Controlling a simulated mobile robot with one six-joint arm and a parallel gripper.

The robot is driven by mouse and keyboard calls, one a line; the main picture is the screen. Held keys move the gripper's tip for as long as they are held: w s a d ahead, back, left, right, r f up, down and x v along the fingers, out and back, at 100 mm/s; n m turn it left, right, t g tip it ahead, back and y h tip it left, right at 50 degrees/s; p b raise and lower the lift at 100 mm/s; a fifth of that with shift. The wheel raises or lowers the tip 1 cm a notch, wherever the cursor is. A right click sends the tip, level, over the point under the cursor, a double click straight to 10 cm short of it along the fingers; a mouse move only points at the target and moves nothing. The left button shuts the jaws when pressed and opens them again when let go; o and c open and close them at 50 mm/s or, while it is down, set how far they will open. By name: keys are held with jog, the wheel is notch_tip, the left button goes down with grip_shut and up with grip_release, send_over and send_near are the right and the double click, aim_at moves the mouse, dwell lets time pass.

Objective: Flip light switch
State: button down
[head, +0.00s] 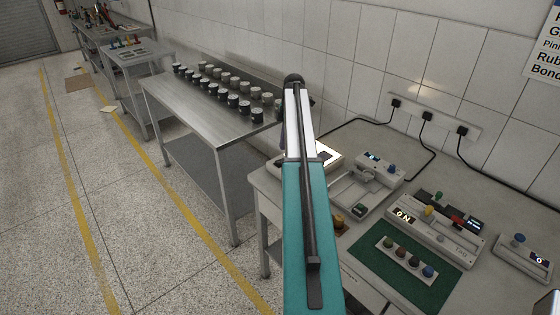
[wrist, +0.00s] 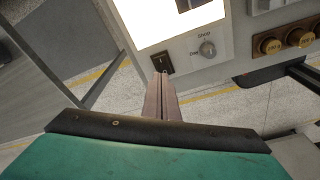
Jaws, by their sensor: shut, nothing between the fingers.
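The light switch (wrist: 163,62) is a small black rocker on the pale front panel of a light box (wrist: 133,22), in the upper middle of the wrist view. Its on or off position is too small to read, but the box's top glows bright white. My gripper (wrist: 161,76) is shut and empty, its fingertips right at the lower edge of the switch in the picture. I cannot tell whether they touch it. In the head view the light box (head: 329,155) shows partly behind my arm, which hides the gripper and the switch.
A grey dial (wrist: 207,49) sits right of the switch. Brass weights (wrist: 299,38) stand further right. In the head view, a scale (head: 362,186), a device (head: 440,228) and a green mat (head: 385,260) fill the bench. A metal table (head: 200,108) with several jars stands left.

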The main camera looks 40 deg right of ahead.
jog(key=shift+r, duration=0.65)
jog(key=w+a+f+m, duration=0.15)
jog(key=a+f, duration=0.35)
jog(key=a, duration=0.5)
jog(key=a+f+m, duration=0.2)
jog(key=a+f, duration=0.4)
jog(key=a, duration=0.5)
jog(key=w+a+f+m, duration=0.15)
jog(key=a+f, duration=0.35)
jog(key=a, duration=0.5)
jog(key=s+a+f+m, duration=0.2)
jog(key=s+a+f, duration=0.15)
jog(key=a, duration=0.45)
jog(key=s+a+f+m+g+h, duration=0.1)
jog(key=s+a+f+m, duration=0.15)
jog(key=s+a, duration=0.4)
jog(key=s+a+f+m, duration=0.2)
jog(key=s+a+f, duration=0.15)
jog(key=a, duration=0.65)
jog(key=s+f+g+b, duration=0.5)
jog(key=s+f+b, duration=0.1)
jog(key=s+f, duration=1.9)
jog(key=shift+g, duration=0.4)
